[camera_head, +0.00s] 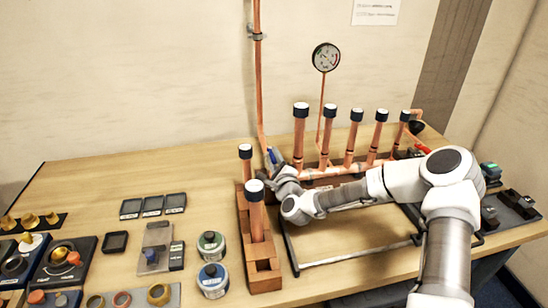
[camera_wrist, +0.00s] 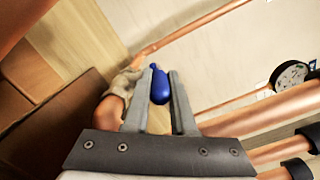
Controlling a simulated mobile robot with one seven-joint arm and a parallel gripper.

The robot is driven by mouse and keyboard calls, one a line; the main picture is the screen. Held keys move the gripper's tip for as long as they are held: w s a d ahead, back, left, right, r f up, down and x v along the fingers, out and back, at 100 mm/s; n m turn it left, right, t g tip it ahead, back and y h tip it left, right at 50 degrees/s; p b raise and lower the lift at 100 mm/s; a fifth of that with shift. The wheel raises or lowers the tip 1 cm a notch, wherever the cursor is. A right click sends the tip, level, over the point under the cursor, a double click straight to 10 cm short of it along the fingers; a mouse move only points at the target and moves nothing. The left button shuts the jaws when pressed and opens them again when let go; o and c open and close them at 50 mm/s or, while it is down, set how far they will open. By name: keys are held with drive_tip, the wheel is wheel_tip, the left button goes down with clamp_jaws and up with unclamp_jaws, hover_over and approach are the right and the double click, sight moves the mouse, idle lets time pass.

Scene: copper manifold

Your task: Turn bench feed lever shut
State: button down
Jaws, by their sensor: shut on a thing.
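The bench feed lever has a blue handle (camera_wrist: 160,85), which sits between the two fingers of my gripper (camera_wrist: 160,73) in the wrist view. In the head view the blue lever (camera_head: 271,156) is at the foot of the vertical copper feed pipe (camera_head: 259,90), at the left end of the manifold (camera_head: 335,171). My gripper (camera_head: 273,164) reaches it from the front right and is shut on the handle. The valve body (camera_wrist: 122,84) shows just left of the fingers in the wrist view. My fingers partly hide the lever in the head view.
A wooden rack (camera_head: 264,270) with capped copper tubes stands close to the left of my gripper. Several capped copper risers and a gauge (camera_head: 326,57) stand on the manifold. Two tins, small trays and fittings lie at the left. A black-and-grey frame lies under my arm.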

drive_tip(key=shift+a+m+h, duration=0.35)
drive_tip(key=shift+m+h, duration=0.25)
drive_tip(key=shift+h, duration=0.5)
drive_tip(key=c, duration=0.8)
unclamp_jaws()
drive_tip(key=shift+o, duration=0.2)
drive_tip(key=shift+s, duration=0.15)
drive_tip(key=s+d+b, duration=0.1)
drive_tip(key=s, duration=0.6)
drive_tip(key=shift+s, duration=0.15)
